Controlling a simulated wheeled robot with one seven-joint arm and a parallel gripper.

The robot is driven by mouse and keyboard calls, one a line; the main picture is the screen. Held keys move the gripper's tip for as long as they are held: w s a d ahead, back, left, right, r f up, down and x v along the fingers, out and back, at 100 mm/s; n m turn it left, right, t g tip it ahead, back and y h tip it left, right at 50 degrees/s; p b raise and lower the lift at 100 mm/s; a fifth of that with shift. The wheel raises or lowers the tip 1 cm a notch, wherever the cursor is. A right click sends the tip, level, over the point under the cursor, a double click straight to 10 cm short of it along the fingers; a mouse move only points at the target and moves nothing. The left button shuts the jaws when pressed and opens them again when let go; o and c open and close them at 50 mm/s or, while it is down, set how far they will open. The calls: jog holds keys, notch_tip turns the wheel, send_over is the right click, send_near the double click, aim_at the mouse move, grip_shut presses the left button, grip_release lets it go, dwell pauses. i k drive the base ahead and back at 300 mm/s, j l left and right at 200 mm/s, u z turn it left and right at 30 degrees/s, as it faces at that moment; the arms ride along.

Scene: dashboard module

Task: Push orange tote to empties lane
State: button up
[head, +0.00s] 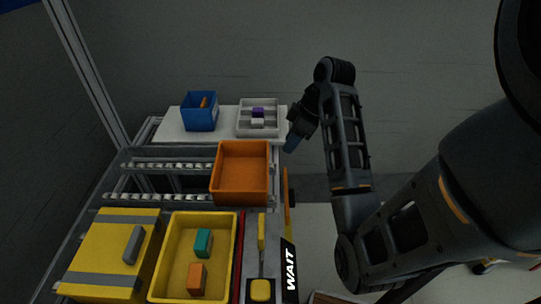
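The orange tote (216,187) sits at the right end of the roller lanes, and its visible inside looks empty. A roller lane (165,165) runs left from behind the tote, and a second roller row (150,197) runs left from near its front. I cannot read any label that marks the empties lane. My gripper (291,143) hangs just right of and behind the tote, near the right edge of the back shelf, and appears apart from the tote. Its fingers are small and dark, so I cannot tell whether they are open.
A blue bin (199,119) and a white divided tray (244,130) stand on the back shelf. In front are a yellow tote (176,256) holding a teal and an orange block, and a yellow striped box (95,262). A "WAIT" sign (290,270) stands at front right.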

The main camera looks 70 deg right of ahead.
aim_at(240, 177)
jog(key=z, duration=0.85)
